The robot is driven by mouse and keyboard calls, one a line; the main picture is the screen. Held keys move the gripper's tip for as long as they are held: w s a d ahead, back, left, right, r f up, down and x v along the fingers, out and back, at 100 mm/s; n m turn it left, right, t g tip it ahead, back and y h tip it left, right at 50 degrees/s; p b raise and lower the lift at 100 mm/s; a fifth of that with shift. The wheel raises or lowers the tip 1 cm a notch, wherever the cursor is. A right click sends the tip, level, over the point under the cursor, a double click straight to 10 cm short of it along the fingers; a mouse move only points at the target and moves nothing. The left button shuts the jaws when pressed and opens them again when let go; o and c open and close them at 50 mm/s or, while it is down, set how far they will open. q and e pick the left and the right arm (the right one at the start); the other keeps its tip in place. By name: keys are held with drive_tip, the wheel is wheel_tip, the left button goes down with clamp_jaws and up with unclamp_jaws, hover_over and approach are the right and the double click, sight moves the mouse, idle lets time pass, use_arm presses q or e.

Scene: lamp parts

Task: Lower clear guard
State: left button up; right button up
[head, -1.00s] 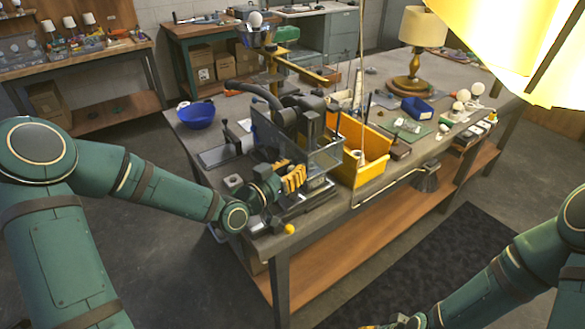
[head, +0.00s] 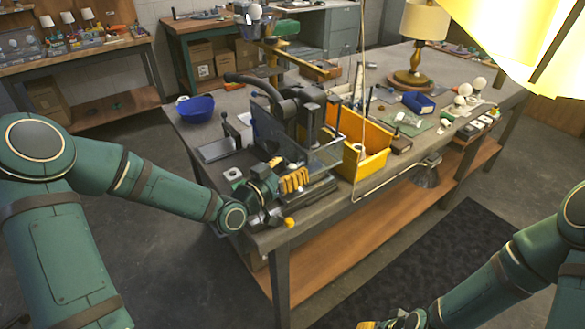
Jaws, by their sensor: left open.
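The clear guard (head: 326,155) is a see-through panel on the front of a dark machine (head: 292,112) at the near left corner of the workbench. My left gripper (head: 295,180) has yellow fingers and is at the front of the machine, just below and in front of the guard's lower part. It is open, and I cannot tell whether it touches the guard. My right gripper (head: 384,324) is at the bottom edge, mostly cut off, far from the guard.
A yellow bin (head: 372,136) stands right of the machine, and a blue bowl (head: 196,108) is at the bench's left edge. A thin cord hangs beside the bin. A table lamp (head: 418,40) stands farther back. A large lit yellow shade (head: 520,45) covers the upper right.

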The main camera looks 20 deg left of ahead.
use_arm(q)
drive_tip(key=v, duration=1.1)
drive_tip(key=shift+s, duration=0.2)
